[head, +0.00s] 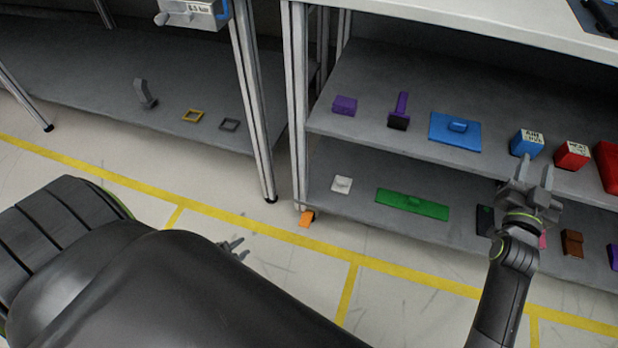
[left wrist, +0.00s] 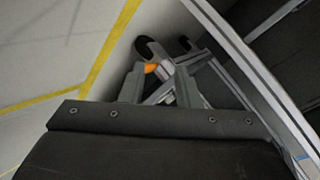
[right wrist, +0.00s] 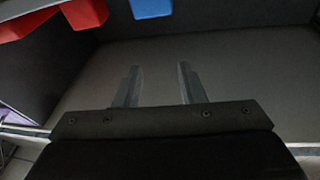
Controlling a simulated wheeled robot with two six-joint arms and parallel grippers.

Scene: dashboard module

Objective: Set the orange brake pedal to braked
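The orange brake pedal (head: 306,218) is a small piece low down at the foot of the right-hand shelf's front leg. In the left wrist view the pedal (left wrist: 151,68) shows beside a dark rounded part, between my fingers in the picture and beyond them. Its exact tilt is too small to tell. My left gripper (head: 235,246) is low, left of the pedal and apart from it, partly hidden by my arm. Its fingers (left wrist: 159,70) are open and empty. My right gripper (head: 533,180) is in front of the shelf at right; its fingers (right wrist: 160,68) are open and empty.
The shelf unit's leg (head: 298,100) rises above the pedal. A green plate (head: 412,204) and a white block (head: 342,184) lie on the lower shelf. A blue box (head: 527,143) and a red box (head: 572,155) stand above. The yellow-lined floor left of the pedal is clear.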

